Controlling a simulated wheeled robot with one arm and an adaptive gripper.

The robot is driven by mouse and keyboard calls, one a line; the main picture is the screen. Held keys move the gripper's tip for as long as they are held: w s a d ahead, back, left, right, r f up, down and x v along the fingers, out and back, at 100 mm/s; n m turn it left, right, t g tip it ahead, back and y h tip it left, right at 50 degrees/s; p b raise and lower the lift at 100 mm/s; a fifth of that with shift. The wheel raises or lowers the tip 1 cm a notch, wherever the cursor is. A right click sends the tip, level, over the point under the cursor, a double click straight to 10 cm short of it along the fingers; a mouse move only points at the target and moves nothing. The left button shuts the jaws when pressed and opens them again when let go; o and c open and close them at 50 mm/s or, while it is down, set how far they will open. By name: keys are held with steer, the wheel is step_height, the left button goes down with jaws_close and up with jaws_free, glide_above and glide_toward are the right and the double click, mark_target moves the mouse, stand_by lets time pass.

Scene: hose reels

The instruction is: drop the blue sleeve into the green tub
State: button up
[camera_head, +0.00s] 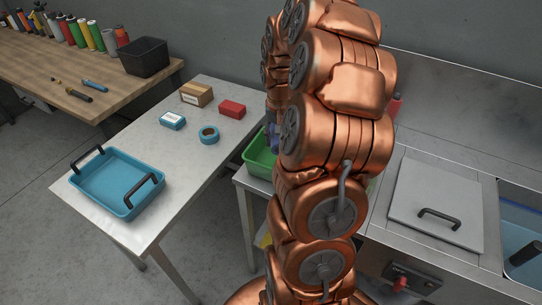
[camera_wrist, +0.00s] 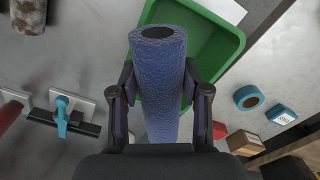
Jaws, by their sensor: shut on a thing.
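The blue sleeve (camera_wrist: 160,75), a textured hollow tube, is upright in the wrist view, with its open end towards the top. My gripper (camera_wrist: 161,85) is shut on it, one finger on each side. The green tub (camera_wrist: 215,45) shows behind and to the right of the sleeve. The sleeve overlaps part of the tub in this view; how far above it the sleeve is, I cannot tell. In the head view the green tub (camera_head: 258,158) sits on the steel counter, mostly hidden by my arm. My gripper is hidden there too.
A white table holds a blue tray (camera_head: 115,183), a tape roll (camera_head: 209,134), a red box (camera_head: 232,109) and a cardboard box (camera_head: 196,94). A grey lid (camera_head: 437,205) and a sink are at right. A workbench (camera_head: 80,70) stands at the back left.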

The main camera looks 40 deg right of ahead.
steer(key=o, duration=1.2)
steer(key=shift+o, duration=0.2)
step_height(320, 180, up, 12)
steer(key=shift+a, duration=0.1)
steer(key=s+a+n, duration=0.2)
steer(key=s+a, duration=0.1)
steer(key=a, duration=0.7)
steer(key=s+a+n, duration=0.2)
steer(key=a+n, duration=0.1)
steer(key=a, duration=0.6)
steer(key=s+a+f+n+g, duration=0.1)
steer(key=s+a+f, duration=0.1)
steer(key=s+a, duration=0.3)
steer(key=s+a+f+n, duration=0.2)
steer(key=s+a, duration=0.4)
steer(key=s, duration=0.5)
steer(key=shift+s+f+n+g, duration=0.15)
steer(key=shift+f+n+g, duration=0.15)
steer(key=shift+f+g, duration=0.15)
